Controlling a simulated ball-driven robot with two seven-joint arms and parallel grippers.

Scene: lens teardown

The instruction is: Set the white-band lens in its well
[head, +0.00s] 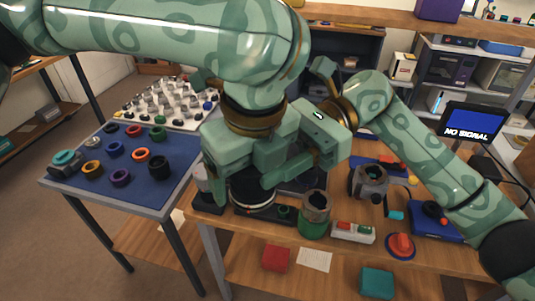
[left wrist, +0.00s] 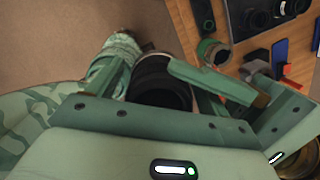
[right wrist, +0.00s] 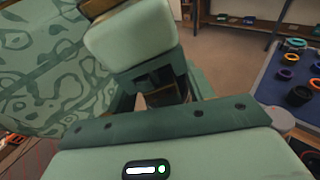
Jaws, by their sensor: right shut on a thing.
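The white-band lens (head: 252,196), a wide black cylinder with a thin pale band, is upright above the black tray (head: 208,208); I cannot tell whether it touches the tray. My left gripper (head: 236,182) is over it from above, fingers apart around it; in the left wrist view the lens (left wrist: 160,82) shows as a dark barrel between them. My right gripper (head: 270,178) comes from the right and is shut on the lens; its green finger (left wrist: 212,82) reaches the lens's side in the left wrist view. The contact and the well are largely hidden.
A green-based cup (head: 314,222) stands close right of the tray, with a white switch box (head: 352,232) beyond it. A grey clamp-like device (head: 369,180) is farther right. A blue-topped table (head: 185,170) with several coloured rings stands left.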

